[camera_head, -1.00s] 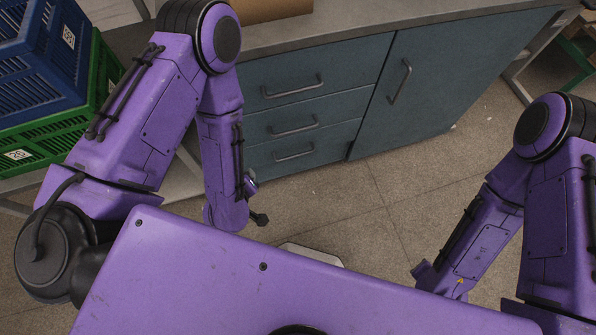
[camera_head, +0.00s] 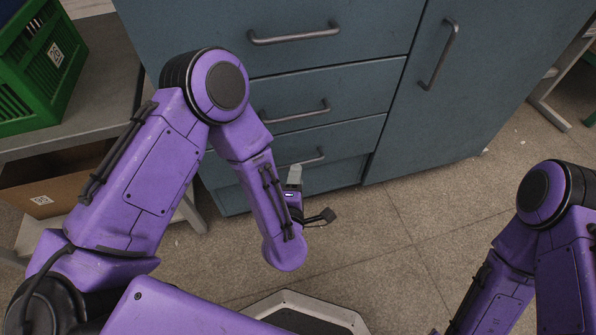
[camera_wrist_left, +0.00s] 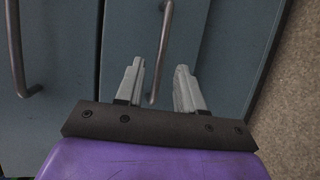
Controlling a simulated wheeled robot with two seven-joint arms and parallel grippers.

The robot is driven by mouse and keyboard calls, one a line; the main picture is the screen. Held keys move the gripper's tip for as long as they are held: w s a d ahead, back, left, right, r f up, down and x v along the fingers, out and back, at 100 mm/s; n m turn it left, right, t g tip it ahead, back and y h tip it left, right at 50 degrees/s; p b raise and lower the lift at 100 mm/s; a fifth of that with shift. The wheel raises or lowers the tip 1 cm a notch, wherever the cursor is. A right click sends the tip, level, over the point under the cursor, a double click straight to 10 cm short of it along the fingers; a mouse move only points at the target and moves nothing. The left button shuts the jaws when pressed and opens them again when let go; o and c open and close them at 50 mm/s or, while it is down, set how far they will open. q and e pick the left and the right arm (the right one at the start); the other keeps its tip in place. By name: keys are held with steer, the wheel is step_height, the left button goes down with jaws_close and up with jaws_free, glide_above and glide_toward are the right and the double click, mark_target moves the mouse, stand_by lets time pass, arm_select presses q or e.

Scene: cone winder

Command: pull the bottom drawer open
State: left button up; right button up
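The blue-grey cabinet has three stacked drawers. The bottom drawer (camera_head: 358,137) is the lowest, and its front looks flush with the ones above. Its bar handle (camera_head: 312,160) is partly hidden behind my left gripper (camera_head: 295,172) in the head view. In the left wrist view, the two pale fingers of that gripper (camera_wrist_left: 159,66) are open and apart. The bottom drawer's handle (camera_wrist_left: 166,28) runs between them, closer to the left finger, with a gap visible on the right side. Whether a finger touches the bar cannot be told. My right gripper is out of view.
The middle drawer handle (camera_head: 295,115) and top drawer handle (camera_head: 295,38) are above. A cabinet door with a handle (camera_head: 438,55) is to the right. A table with a green crate (camera_head: 40,70) and a cardboard box (camera_head: 50,185) stands left.

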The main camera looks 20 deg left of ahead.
arm_select(q)
steer(key=b+x, duration=0.1)
steer(key=x, duration=0.4)
steer(key=shift+c, duration=0.4)
steer(key=shift+f, duration=0.1)
jaws_close()
